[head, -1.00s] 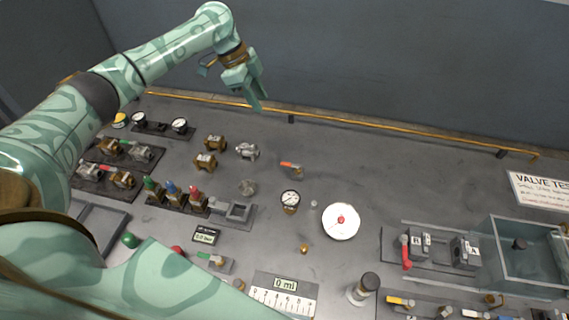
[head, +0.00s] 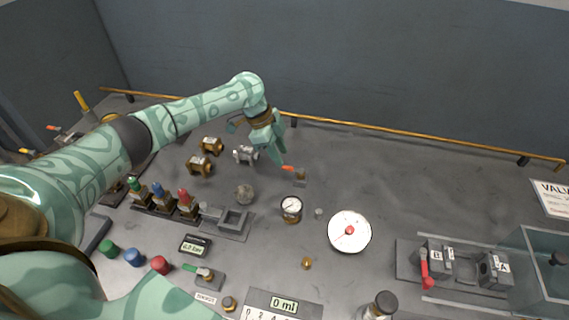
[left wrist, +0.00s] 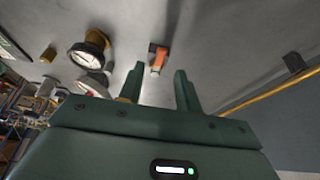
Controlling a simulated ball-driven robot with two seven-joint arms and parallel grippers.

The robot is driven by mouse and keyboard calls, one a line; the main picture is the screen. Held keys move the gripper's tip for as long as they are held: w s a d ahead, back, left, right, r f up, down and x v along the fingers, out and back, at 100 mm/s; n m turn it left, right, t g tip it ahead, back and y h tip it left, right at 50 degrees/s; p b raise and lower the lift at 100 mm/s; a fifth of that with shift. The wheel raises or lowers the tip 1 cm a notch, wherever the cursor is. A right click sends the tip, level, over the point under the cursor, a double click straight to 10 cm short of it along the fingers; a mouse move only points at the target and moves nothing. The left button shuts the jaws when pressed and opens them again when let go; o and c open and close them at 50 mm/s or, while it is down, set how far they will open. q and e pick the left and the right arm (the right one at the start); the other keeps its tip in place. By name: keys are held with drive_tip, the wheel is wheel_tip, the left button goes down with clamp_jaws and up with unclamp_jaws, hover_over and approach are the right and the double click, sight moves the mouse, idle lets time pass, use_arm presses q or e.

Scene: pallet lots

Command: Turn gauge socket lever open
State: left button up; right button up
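A small lever with an orange handle (head: 289,168) sits on a grey block at the middle of the bench, just behind the round gauge (head: 291,208). It also shows in the left wrist view (left wrist: 159,57), ahead of the fingers. My left gripper (head: 284,145) is open and empty, close to this lever, fingers pointing down toward it. In the left wrist view my left gripper (left wrist: 158,82) has its two fingers apart, the orange handle in line with the gap between them; I cannot tell that they touch it. My right gripper is out of view.
Brass fittings (head: 200,165) and a silver fitting (head: 245,154) stand left of the lever. A green-handled lever (head: 203,275) is nearer the front, and a white dial (head: 349,231) lies to the right. A yellow rail (head: 400,132) runs behind. The bench right of the orange lever is clear.

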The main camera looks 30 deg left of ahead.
sight(287, 167)
use_arm(q)
drive_tip(key=shift+b+x, duration=0.35)
drive_tip(key=shift+x, duration=1.55)
